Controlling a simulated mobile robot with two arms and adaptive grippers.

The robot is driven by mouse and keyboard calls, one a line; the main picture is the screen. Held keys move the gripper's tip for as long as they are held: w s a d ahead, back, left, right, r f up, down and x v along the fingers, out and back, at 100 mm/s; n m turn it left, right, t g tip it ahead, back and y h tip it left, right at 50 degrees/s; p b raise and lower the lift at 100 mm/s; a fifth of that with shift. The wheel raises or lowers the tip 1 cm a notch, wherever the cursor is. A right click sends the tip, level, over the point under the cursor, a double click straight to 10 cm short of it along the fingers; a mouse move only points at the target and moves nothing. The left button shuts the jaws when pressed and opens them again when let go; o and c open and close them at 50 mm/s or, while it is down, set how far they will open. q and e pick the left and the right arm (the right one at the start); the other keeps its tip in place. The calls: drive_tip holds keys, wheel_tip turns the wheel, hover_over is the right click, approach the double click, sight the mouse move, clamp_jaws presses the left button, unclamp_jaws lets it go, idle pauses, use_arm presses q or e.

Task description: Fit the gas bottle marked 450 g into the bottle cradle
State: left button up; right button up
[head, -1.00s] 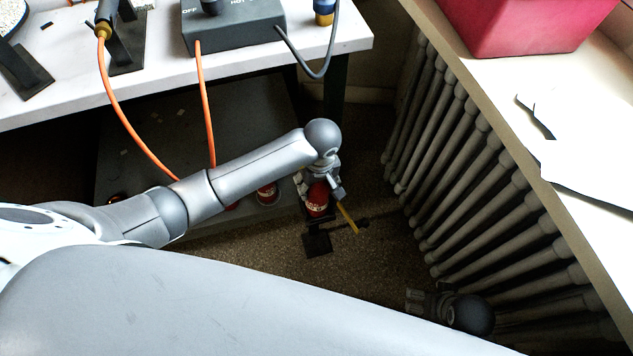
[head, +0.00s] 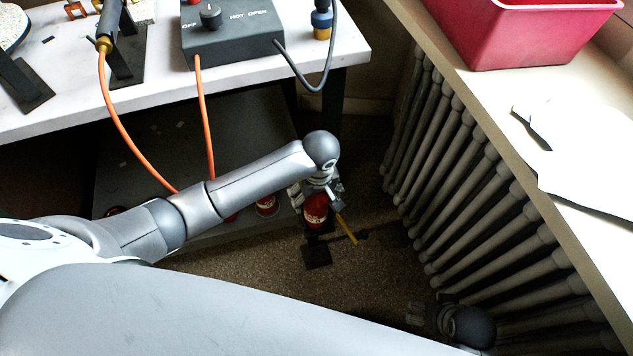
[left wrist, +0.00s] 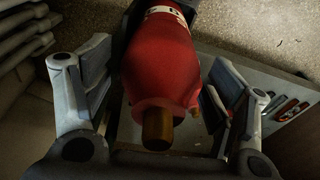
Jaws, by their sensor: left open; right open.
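A red gas bottle (head: 316,212) with a pale label band stands at the dark bottle cradle (head: 317,255), low by the floor. The cradle has a yellow lever (head: 347,229). The bottle appears to sit in the cradle, but its lower end is hidden. My left gripper (head: 318,190) is open around the bottle's top. In the left wrist view the red bottle (left wrist: 160,70) and its brass neck (left wrist: 158,125) lie between the spread fingers, with gaps at both sides. The weight mark is not readable. My right gripper (head: 415,313) is open and empty, near the radiator's foot.
Another red bottle (head: 267,205) stands on the low shelf (head: 240,130), left of the cradle. A ribbed radiator (head: 480,190) stands to the right under a sill with a pink bin (head: 530,35). Orange hoses (head: 205,130) hang from the white bench (head: 150,90).

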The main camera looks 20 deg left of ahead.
use_arm(q)
drive_tip(key=r, duration=0.4)
drive_tip(key=r+p, duration=0.1)
drive_tip(key=r, duration=0.2)
drive_tip(key=s+d+r, duration=0.1)
drive_tip(key=r, duration=0.3)
drive_tip(key=shift+r+p, duration=0.35)
drive_tip(key=shift+p, duration=0.05)
use_arm(e)
wheel_tip(320, 180, down, 8)
drive_tip(key=s, duration=0.2)
drive_tip(key=shift+r, duration=0.25)
drive_tip(key=shift+g, duration=0.3)
